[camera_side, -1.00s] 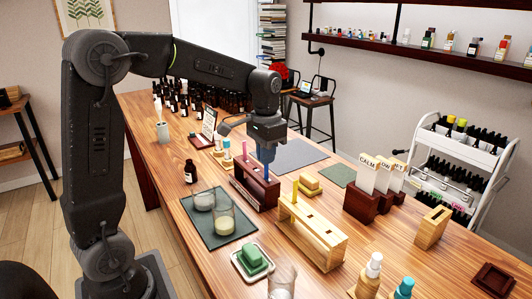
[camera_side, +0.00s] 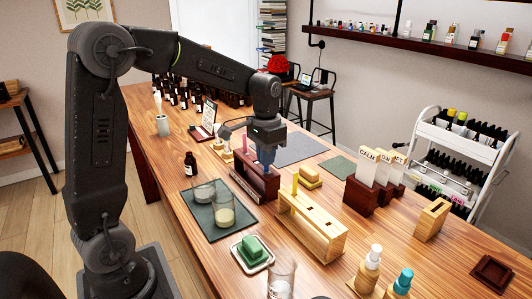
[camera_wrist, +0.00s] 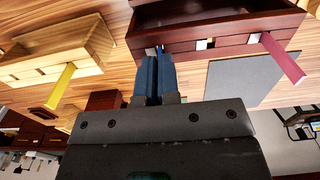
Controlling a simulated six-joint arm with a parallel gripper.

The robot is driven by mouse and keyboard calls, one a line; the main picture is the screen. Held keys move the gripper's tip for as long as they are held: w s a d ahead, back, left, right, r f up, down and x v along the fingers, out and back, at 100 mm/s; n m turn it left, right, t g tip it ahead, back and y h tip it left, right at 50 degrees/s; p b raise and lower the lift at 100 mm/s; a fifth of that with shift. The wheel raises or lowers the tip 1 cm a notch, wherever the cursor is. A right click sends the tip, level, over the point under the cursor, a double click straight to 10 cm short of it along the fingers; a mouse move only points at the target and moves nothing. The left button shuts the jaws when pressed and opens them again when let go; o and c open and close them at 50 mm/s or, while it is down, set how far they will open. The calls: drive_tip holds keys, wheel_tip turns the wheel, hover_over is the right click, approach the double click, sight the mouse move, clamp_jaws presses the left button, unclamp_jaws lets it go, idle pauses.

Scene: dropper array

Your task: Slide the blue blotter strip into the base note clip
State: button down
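My gripper (camera_side: 266,164) is over the dark red wooden rack (camera_side: 270,188), fingers pointing down. The wrist view shows its two blue-grey fingers (camera_wrist: 157,60) close together, with the blue blotter strip (camera_wrist: 160,48) at their tips by the rack. The fingers hide most of the strip, and I cannot tell whether they are clamped on it. A pink strip (camera_side: 244,144) stands in the same rack. A light wooden rack (camera_side: 322,240) with slots stands in front to the right, holding a yellow strip (camera_side: 295,184). No label tells me which slot is the base note clip.
A dark tray (camera_side: 205,219) with glass jars lies left of the racks. A green block on a white dish (camera_side: 238,250), a clear glass (camera_side: 282,275) and pump bottles (camera_side: 368,270) stand in front. Card holders (camera_side: 358,197) stand right. A grey mat (camera_side: 300,148) lies behind.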

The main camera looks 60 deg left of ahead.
drive_tip(key=shift+f, duration=0.1)
idle(0.3)
drive_tip(key=c, duration=1.3)
unclamp_jaws()
drive_tip(key=shift+o, duration=0.2)
wheel_tip(320, 180, up, 14)
drive_tip(key=s+d+f+t, duration=0.2)
drive_tip(key=s+d+f, duration=0.2)
drive_tip(key=s, duration=0.5)
drive_tip(key=s+d+f+t, duration=0.3)
drive_tip(key=s+d+f, duration=0.1)
drive_tip(key=s+d, duration=0.3)
drive_tip(key=shift+s+f+t, duration=0.25)
drive_tip(key=shift+s+t, duration=0.05)
drive_tip(key=shift+s, duration=0.75)
